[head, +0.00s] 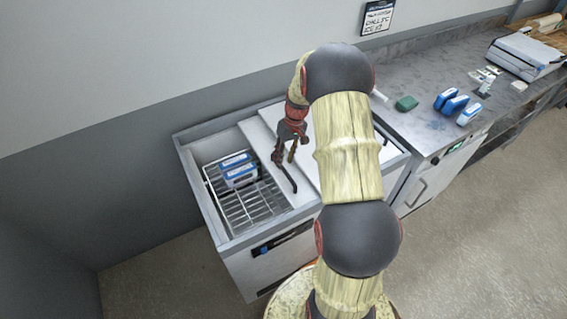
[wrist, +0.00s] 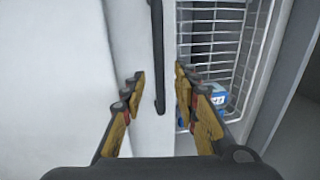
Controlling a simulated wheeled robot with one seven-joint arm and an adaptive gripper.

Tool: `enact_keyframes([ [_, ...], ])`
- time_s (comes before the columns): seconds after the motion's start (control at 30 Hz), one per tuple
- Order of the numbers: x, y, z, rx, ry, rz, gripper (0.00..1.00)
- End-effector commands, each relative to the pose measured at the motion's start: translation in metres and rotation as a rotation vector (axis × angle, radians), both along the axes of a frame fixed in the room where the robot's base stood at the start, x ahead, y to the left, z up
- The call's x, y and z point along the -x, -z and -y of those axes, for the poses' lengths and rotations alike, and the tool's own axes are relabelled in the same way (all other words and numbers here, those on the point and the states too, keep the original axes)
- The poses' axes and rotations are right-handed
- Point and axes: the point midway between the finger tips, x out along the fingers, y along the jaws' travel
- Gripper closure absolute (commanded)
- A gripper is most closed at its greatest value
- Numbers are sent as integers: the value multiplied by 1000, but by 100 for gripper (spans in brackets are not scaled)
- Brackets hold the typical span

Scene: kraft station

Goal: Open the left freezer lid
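The chest freezer (head: 270,245) stands with its left part uncovered. The left freezer lid (head: 258,137) is a white panel slid to the right, beside the white right lid (head: 308,150). A black bar handle (head: 289,179) sits on the left lid; it also shows in the wrist view (wrist: 158,50). My gripper (head: 284,157) is over the lid by the handle, fingers pointing down. In the wrist view my open fingers (wrist: 159,80) lie on either side of the handle's line, with gaps; contact cannot be told.
A wire basket (head: 246,206) with blue-and-white boxes (head: 238,172) shows in the uncovered part. A grey counter (head: 420,105) adjoins on the right, holding a green item (head: 406,103), blue packs (head: 450,102) and a white device (head: 525,54). A wall stands behind the freezer.

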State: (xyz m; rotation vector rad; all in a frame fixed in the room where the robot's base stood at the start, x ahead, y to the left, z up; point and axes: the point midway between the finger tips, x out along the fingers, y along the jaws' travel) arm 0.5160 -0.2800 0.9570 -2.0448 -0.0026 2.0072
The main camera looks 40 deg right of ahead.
Motion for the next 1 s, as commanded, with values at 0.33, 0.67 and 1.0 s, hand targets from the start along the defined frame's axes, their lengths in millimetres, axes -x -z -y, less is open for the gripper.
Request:
enact_keyframes([
  [0.33, 2, -68, 14, 2, 2, 2, 70],
  [0.67, 3, -91, 18, 1, 1, 0, 70],
  [1.0, 3, -91, 18, 1, 0, 0, 70],
])
